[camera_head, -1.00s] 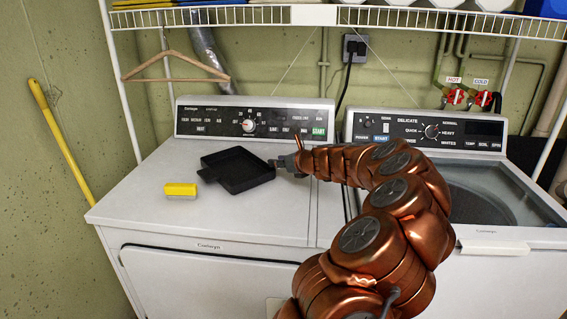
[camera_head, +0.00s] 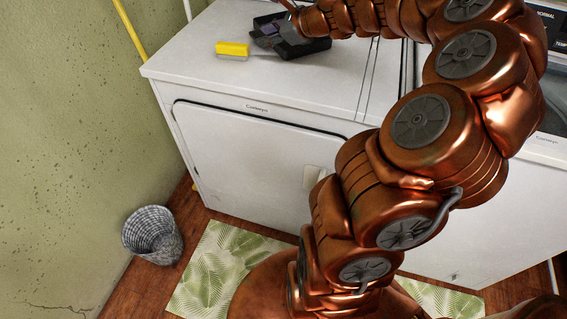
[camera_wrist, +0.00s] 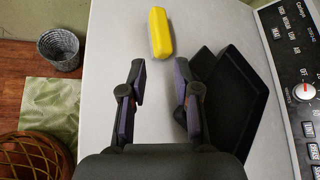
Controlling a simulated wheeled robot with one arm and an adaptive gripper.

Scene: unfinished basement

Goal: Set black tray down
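The black tray (camera_head: 318,46) lies flat on the white dryer top, near its back; it also shows in the wrist view (camera_wrist: 246,88), right of centre. My gripper (camera_head: 275,32) is over the tray's left part in the head view, which it partly covers. In the wrist view my gripper (camera_wrist: 158,92) has its two fingers spread wide with nothing between them. The left finger is over bare white dryer top (camera_head: 300,75).
A yellow brush (camera_head: 232,49) lies just left of the tray, also ahead of the fingers in the wrist view (camera_wrist: 160,34). A grey basket (camera_head: 152,234) stands on the floor by a leaf-patterned mat (camera_head: 215,262).

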